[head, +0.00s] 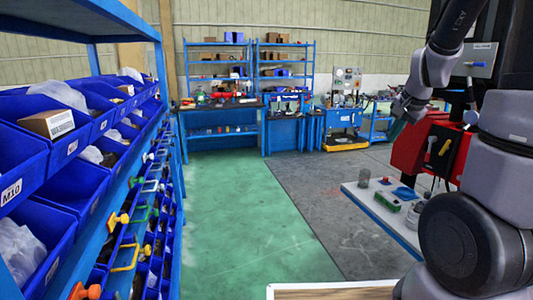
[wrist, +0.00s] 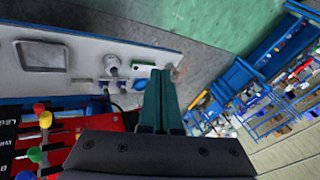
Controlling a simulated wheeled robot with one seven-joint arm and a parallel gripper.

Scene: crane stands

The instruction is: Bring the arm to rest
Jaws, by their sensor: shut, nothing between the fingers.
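My gripper (head: 396,130) is at the right in the head view, at the end of my raised, bent arm, with its fingers angled downward. Its teal fingers also show in the wrist view (wrist: 161,74), lying side by side with nothing between them. The gripper is shut and empty. In the head view it appears in front of the red machine and above a white-topped table with blue edges (head: 352,190). I cannot tell the exact gap to either.
A grey cylinder (head: 364,178) and a green item (head: 387,201) stand on the table. The red machine (head: 408,155) is behind it. A blue rack (head: 148,190) with bins lines the left. The green floor (head: 235,210) is clear.

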